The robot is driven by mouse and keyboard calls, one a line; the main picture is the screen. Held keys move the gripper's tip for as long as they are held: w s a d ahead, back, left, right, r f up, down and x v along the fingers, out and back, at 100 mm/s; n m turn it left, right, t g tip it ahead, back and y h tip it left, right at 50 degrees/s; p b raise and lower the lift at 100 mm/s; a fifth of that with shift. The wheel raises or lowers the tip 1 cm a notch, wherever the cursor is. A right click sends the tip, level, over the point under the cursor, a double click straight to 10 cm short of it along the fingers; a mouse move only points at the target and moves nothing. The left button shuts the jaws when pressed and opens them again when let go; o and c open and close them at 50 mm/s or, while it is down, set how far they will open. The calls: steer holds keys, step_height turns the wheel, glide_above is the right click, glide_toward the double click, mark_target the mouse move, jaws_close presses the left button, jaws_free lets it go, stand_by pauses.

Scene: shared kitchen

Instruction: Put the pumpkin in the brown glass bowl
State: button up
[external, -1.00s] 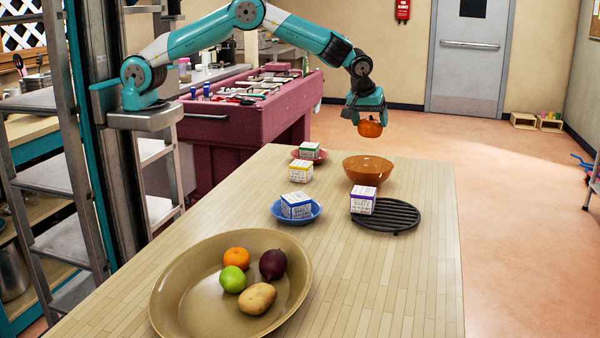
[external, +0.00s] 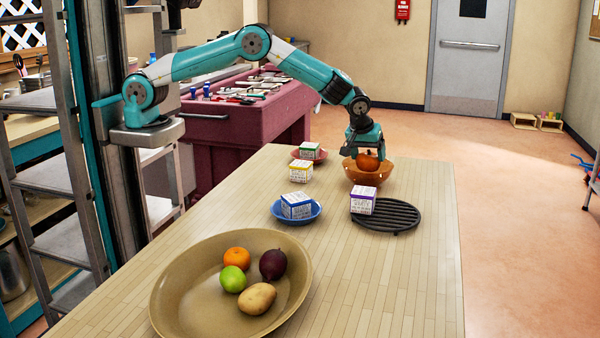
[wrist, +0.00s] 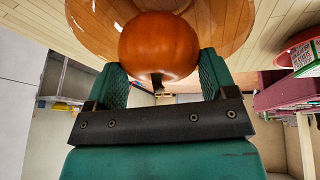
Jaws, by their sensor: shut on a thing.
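The orange pumpkin (external: 368,162) is between the fingers of my gripper (external: 366,156), at the mouth of the brown glass bowl (external: 372,177). The bowl stands at the far end of the wooden table. In the wrist view the pumpkin (wrist: 159,48) sits between the two green fingers of my gripper (wrist: 160,78), which are shut on it, with its dark stem toward the palm. The bowl (wrist: 232,22) shows behind and around the pumpkin there. I cannot tell whether the pumpkin touches the bowl's bottom.
A black round trivet (external: 400,218) and a purple-marked box (external: 363,199) are in front of the bowl. A blue plate (external: 312,213) with a box, a yellow-marked box (external: 301,173) and a red plate (external: 297,154) are left. A large tan dish (external: 172,300) holds produce nearer.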

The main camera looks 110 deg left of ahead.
steer(key=shift+f, duration=0.3)
steer(key=o, duration=0.9)
steer(key=shift+c, duration=0.2)
steer(key=shift+r, duration=0.1)
